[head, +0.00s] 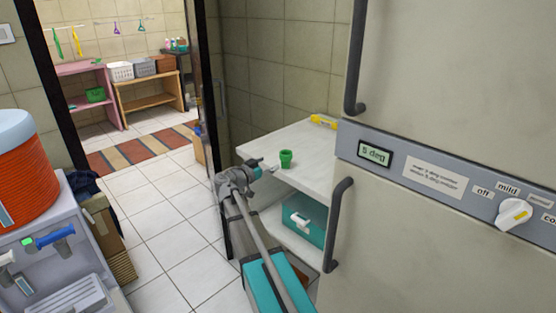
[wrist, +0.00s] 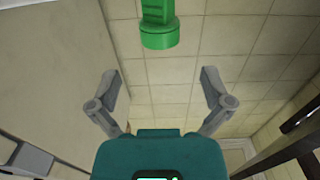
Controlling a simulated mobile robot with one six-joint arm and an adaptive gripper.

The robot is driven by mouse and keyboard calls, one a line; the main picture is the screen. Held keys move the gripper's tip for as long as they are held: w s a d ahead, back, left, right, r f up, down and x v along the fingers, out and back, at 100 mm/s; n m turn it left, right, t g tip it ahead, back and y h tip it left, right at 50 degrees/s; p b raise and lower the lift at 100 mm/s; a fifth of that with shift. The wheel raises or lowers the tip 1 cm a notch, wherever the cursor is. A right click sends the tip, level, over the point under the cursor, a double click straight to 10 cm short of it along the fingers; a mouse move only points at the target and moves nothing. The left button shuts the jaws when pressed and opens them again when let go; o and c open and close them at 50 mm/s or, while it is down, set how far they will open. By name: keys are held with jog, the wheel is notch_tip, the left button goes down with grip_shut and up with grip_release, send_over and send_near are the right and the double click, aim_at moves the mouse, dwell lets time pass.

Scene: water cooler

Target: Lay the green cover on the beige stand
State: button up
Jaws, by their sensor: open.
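A small green cup-shaped piece with a wider rim (head: 286,158), which seems to be the green cover, stands on the pale top of a shelf unit (head: 300,139). It also shows at the top of the wrist view (wrist: 158,30), beyond my fingertips. My gripper (head: 271,169) is just left of the green piece in the head view. Its two fingers (wrist: 160,76) are spread wide, with nothing between them. A tan wooden stand (head: 148,101) is in the far room; I cannot tell whether it or the pale unit is the beige stand.
A large fridge (head: 440,210) with dark handles is close on the right. A yellow item (head: 323,121) lies at the back of the shelf top. A teal box (head: 304,216) is on the lower shelf. An orange cooler (head: 25,172) stands left. The tiled floor (head: 165,220) between is clear.

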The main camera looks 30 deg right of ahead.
jog(key=shift+v, duration=1.5)
jog(key=s+a+f+n+g+y, duration=0.3)
jog(key=s+a+f+n+y, duration=0.8)
jog(key=s+a+f, duration=0.5)
jog(key=s+a+f+n+y, duration=0.1)
jog(key=s+a+n+y, duration=0.1)
jog(key=a+y, duration=0.1)
jog(key=s+a+f+n+g+y, duration=0.1)
jog(key=s+a+n+y, duration=0.1)
jog(key=a, duration=0.4)
jog(key=shift+s+f+y, duration=0.3)
jog(key=shift+s+y, duration=0.2)
jog(key=shift+y, duration=0.3)
